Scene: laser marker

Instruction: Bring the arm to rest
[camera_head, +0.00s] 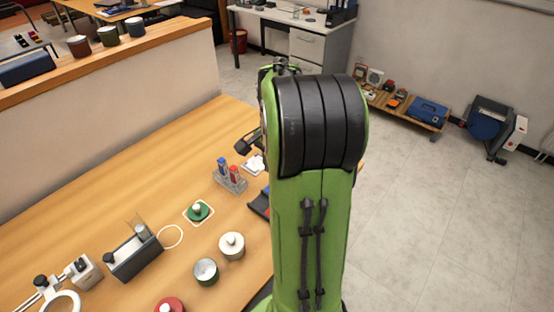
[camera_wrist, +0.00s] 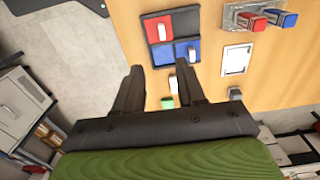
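My gripper (camera_wrist: 158,66) is open in the wrist view, its two dark fingers apart with nothing held between them. It is above the wooden table (camera_wrist: 222,90), close to a dark tray with red and blue compartments (camera_wrist: 153,30). White pieces lie in a red and a blue compartment. Below, between the fingers, a small white piece and a green piece (camera_wrist: 167,103) show. In the head view my green arm stands upright and hides part of the tray (camera_head: 258,205). A dark part of my gripper (camera_head: 248,143) shows just left of the arm, over the table.
A grey rack (camera_head: 229,181) holds blue and red pieces. A green piece on a white plate (camera_head: 198,212), a tape dispenser (camera_head: 134,254), round containers (camera_head: 206,272) and a magnifier stand nearby. A low partition (camera_head: 120,80) borders the table. Open floor (camera_head: 430,220) lies to the right.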

